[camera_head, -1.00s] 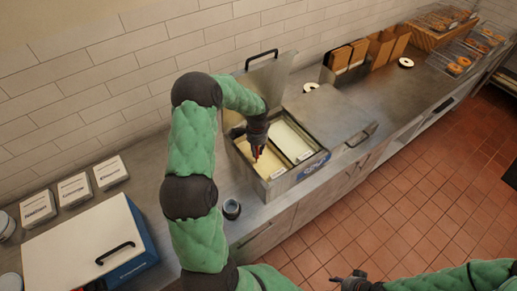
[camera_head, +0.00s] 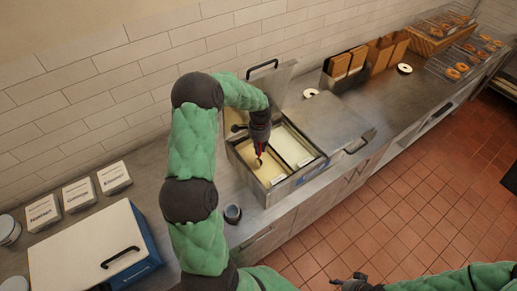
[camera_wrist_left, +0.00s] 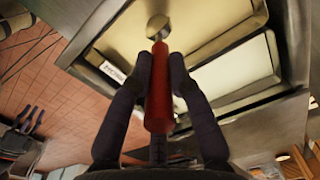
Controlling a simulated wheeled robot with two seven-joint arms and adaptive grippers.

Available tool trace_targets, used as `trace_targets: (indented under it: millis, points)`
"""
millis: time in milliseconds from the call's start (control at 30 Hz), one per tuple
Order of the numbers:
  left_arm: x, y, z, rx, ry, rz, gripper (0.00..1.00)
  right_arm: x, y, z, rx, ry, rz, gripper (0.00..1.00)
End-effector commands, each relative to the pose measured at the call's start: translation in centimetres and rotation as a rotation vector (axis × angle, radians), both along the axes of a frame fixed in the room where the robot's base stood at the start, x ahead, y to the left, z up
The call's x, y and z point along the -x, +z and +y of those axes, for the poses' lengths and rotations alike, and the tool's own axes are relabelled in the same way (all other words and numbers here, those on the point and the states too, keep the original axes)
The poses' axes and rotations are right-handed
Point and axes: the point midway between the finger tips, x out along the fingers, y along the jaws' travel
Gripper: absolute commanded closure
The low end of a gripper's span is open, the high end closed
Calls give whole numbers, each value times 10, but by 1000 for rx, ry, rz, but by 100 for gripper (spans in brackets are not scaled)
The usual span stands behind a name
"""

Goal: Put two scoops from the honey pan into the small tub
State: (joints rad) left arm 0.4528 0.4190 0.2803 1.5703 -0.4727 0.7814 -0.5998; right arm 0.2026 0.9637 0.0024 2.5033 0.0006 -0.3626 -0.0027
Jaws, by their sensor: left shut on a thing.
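My left gripper (camera_head: 261,146) is shut on the red handle of a scoop (camera_wrist_left: 158,90). The scoop's small round metal head (camera_head: 259,161) hangs over the left, pale-yellow pan (camera_head: 264,177) of the open metal well; I take this as the honey pan, its label being too small to read. In the left wrist view the head (camera_wrist_left: 159,27) is in front of the same pan. I cannot tell what the head holds. A small dark round tub (camera_head: 232,213) stands on the counter left of the well. My right gripper (camera_head: 352,283) is low at the bottom edge, its jaws unclear.
A white pan (camera_head: 293,148) sits beside the yellow one. The well's lid (camera_head: 265,78) stands open behind, and a closed metal cover (camera_head: 333,118) lies to the right. A white-topped box (camera_head: 88,255) and several labelled white boxes (camera_head: 114,178) are at the left.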

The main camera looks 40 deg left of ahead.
Motion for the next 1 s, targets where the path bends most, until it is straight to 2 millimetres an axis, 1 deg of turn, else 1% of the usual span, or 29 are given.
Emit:
trace_targets:
  millis: [33,700,833,1000]
  points:
    - [-1,7,0,0,0,-1,100,0,5,0,0,0,0,56]
    - [-12,63,-3,-1,1,-3,100,0,36,0,0,0,0,56]
    - [-13,72,-3,0,1,-1,100,0,41,0,0,0,0,56]
    - [-14,75,-4,0,1,0,100,0,42,0,0,0,0,56]
